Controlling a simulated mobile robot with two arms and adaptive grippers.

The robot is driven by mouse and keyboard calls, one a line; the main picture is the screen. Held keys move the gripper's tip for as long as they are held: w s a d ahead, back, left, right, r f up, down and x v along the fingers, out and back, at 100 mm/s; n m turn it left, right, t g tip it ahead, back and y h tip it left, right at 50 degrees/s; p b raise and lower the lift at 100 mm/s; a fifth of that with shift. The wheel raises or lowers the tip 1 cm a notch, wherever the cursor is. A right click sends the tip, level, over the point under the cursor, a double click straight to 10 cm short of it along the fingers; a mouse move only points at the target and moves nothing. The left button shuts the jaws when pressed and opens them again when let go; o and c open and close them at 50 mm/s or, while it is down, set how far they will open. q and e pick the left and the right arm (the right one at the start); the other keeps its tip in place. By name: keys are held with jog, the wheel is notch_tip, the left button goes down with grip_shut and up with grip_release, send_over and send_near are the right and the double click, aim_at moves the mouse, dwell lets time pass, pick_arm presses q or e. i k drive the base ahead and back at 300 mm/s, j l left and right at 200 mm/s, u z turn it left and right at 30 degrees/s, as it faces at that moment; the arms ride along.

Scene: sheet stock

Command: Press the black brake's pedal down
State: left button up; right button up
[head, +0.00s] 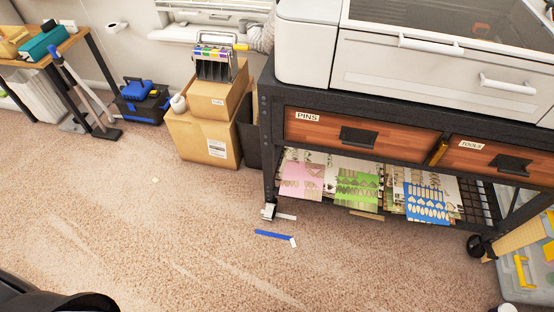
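The dark workbench (268,125) stands on casters at the right. Its front left caster (269,210) is small, dark and pale grey, with a light flat tab (286,217) beside it on the carpet side. Its front right caster (477,245) is black and round. I cannot make out for sure which part is the black brake's pedal, or whether a pedal is up or down. Neither of my grippers is in view; only dark parts of my own body show at the lower left.
A blue strip (272,235) lies on the carpet before the bench. Patterned sheets (357,188) lie on its lower shelf. A yellowish roll (522,236) and a grey bin (532,275) stand at the right. Cardboard boxes (205,140) stand left of the bench. The middle carpet is mostly clear.

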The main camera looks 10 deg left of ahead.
aim_at(491, 254)
jog(key=z, duration=1.8)
jog(key=i+j+z, duration=0.1)
jog(key=i+z, duration=0.25)
jog(key=i+j+z, duration=0.25)
jog(key=i+z, duration=0.15)
jog(key=i, duration=0.15)
jog(key=i+j+z, duration=0.35)
jog(key=i+j, duration=0.05)
